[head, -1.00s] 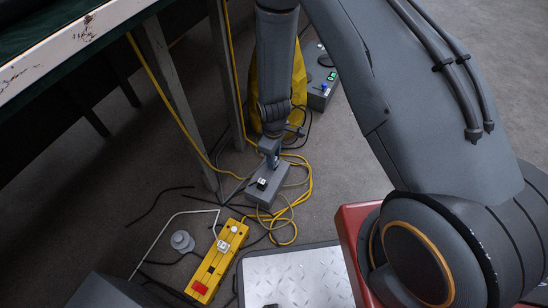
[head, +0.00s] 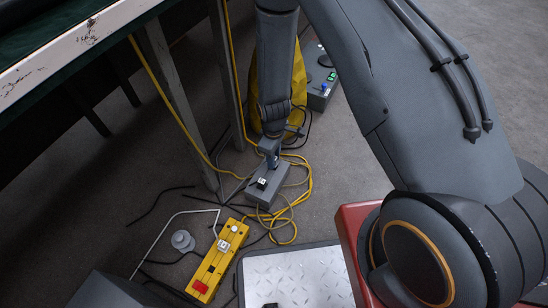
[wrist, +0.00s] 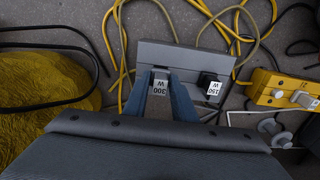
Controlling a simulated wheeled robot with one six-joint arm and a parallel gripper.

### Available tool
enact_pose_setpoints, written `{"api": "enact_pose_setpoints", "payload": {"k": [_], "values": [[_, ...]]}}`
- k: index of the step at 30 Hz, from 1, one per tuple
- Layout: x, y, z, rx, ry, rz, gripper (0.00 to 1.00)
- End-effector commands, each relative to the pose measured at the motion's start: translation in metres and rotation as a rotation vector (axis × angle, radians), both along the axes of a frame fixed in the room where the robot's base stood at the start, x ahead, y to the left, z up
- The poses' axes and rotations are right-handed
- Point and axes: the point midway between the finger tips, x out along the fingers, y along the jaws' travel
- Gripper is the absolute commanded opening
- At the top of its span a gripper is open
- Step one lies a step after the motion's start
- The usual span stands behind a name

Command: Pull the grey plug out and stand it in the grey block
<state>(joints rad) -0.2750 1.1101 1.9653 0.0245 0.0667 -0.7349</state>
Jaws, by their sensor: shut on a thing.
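The grey block (head: 268,186) lies on the floor below my gripper; it also shows in the wrist view (wrist: 205,58). My gripper (wrist: 160,88) has blue fingers shut on a grey plug (wrist: 159,86) with a label that reads 300 W. The plug is at the left end of the grey block in the wrist view. I cannot tell how deep it sits, since the fingers hide its sides. In the head view my gripper (head: 272,159) points down at the block's far end. A black plug (wrist: 208,81) labelled 150 W stands in the block's other end.
A yellow power strip (head: 211,270) with a red switch and pale plugs lies nearer, left of a metal plate (head: 295,272). Yellow and black cables (head: 292,205) loop around the block. Table legs (head: 172,95) stand on the left. A yellow bag-like thing (wrist: 40,92) lies beside my gripper.

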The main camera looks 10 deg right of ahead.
Motion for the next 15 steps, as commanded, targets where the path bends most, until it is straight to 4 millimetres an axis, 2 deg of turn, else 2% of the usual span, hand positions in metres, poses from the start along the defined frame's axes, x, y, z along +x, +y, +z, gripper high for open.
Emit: {"api": "enact_pose_setpoints", "payload": {"k": [15], "values": [[0.0001, 0.0, -0.0085, 0.0, 0.0, 0.0, 0.03]]}}
